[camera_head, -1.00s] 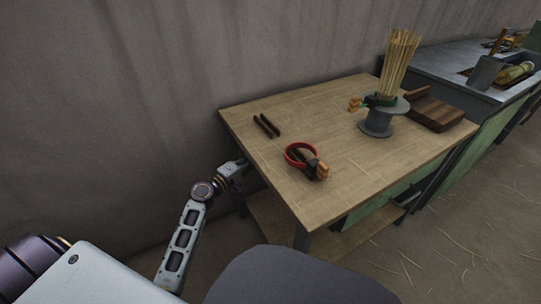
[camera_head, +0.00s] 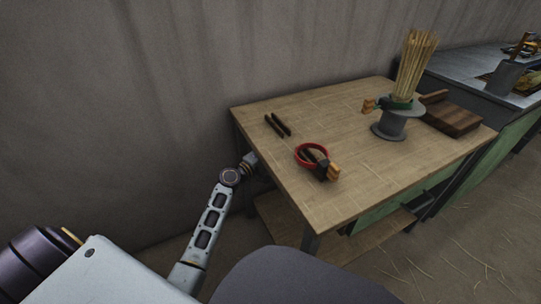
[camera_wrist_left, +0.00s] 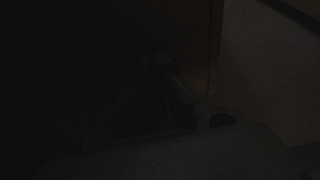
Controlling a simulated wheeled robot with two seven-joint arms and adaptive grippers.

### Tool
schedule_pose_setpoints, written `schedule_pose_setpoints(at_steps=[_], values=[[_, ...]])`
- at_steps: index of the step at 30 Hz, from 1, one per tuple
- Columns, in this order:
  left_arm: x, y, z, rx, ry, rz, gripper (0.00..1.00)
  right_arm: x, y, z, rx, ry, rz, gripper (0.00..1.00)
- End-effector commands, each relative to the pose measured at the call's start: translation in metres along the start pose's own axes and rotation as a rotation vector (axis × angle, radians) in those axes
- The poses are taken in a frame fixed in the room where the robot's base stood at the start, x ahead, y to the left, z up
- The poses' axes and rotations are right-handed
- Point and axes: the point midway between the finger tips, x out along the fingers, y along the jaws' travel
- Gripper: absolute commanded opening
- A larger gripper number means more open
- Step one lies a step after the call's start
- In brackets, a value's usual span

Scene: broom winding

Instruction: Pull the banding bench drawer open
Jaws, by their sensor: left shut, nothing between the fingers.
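The banding bench (camera_head: 345,185) has a light wooden top and stands against the wall. A green panel (camera_head: 380,213) shows below its top on the right side; I cannot tell whether it is the drawer, and no handle shows. My left arm reaches to the bench's left edge, and its gripper is hidden under the top in the head view. In the very dark left wrist view my left gripper (camera_wrist_left: 168,75) shows faintly, shut and empty, near a dark brown surface (camera_wrist_left: 190,30). Whether it touches that surface cannot be told. My right gripper is out of view.
On the bench are a red ring tool (camera_head: 313,156), two dark strips (camera_head: 278,125), a grey stand (camera_head: 390,124) with a straw bundle (camera_head: 413,68), and a dark wooden block (camera_head: 452,116). A lower shelf (camera_head: 370,238) lies beneath. Another workbench (camera_head: 470,72) stands behind.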

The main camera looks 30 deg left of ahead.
Motion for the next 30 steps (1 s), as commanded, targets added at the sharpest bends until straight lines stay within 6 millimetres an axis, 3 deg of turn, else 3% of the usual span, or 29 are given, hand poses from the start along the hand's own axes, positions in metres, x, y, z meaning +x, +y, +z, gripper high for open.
schedule_pose_setpoints(at_steps=[14, 30], values=[[0.030, 0.001, 0.000, 0.000, 0.000, 0.001, 0.00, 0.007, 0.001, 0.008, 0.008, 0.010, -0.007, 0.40], [0.016, 0.000, 0.036, 0.000, 0.000, 0.000, 0.00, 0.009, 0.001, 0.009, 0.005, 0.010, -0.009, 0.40]])
